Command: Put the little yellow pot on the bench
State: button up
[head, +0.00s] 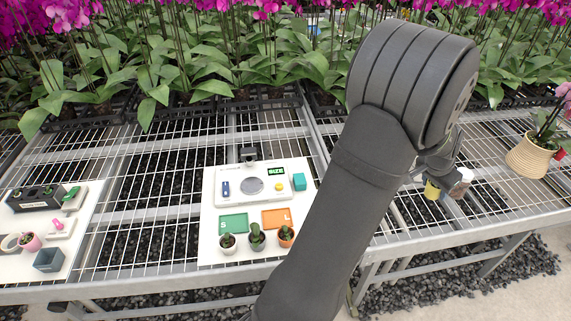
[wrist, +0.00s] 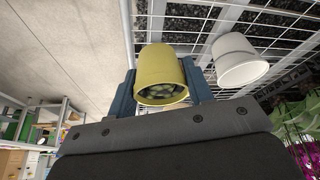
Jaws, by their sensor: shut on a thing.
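The little yellow pot (wrist: 161,68) is between the two fingers of my gripper (wrist: 159,80), which is shut on it. Its open end faces the wrist camera, with dark, lumpy filling inside. In the head view the yellow pot (head: 432,190) shows just below my gripper, over the right part of the wire bench (head: 490,208). My arm hides part of the gripper there. I cannot tell whether the pot touches the bench mesh.
A white pot (wrist: 238,60) stands close beside the yellow one. A woven orchid pot (head: 527,158) is further right. A white board (head: 212,210) with a scale, trays and small potted plants lies left of my arm. Orchids line the back.

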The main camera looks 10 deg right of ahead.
jog(key=w+a+n+t+y, duration=0.2)
jog(key=w+a+n, duration=0.5)
jog(key=w+a, duration=1.6)
jog(key=w+a+n+y, duration=0.1)
jog(key=w+a+n, duration=0.35)
jog(key=a, duration=0.95)
jog(key=w+a+n+y, duration=0.15)
jog(key=w+a, duration=0.55)
jog(key=a, duration=0.8)
jog(key=s+a+n+y, duration=0.1)
jog(key=s+a+n, duration=0.3)
jog(key=a, duration=1.4)
jog(key=s+a+n+y, duration=0.1)
jog(key=s+a+n, duration=0.2)
jog(key=a, duration=1.4)
jog(key=s+a+n+g+y, duration=0.1)
jog(key=s+a+n, duration=0.2)
jog(key=s+a, duration=0.8)
jog(key=s+a+n+y, duration=0.1)
jog(key=s+a+n, duration=0.2)
jog(key=s+a, duration=0.8)
jog(key=x, duration=0.6)
jog(key=shift+w+a, duration=0.25)
jog(key=shift+a, duration=0.1)
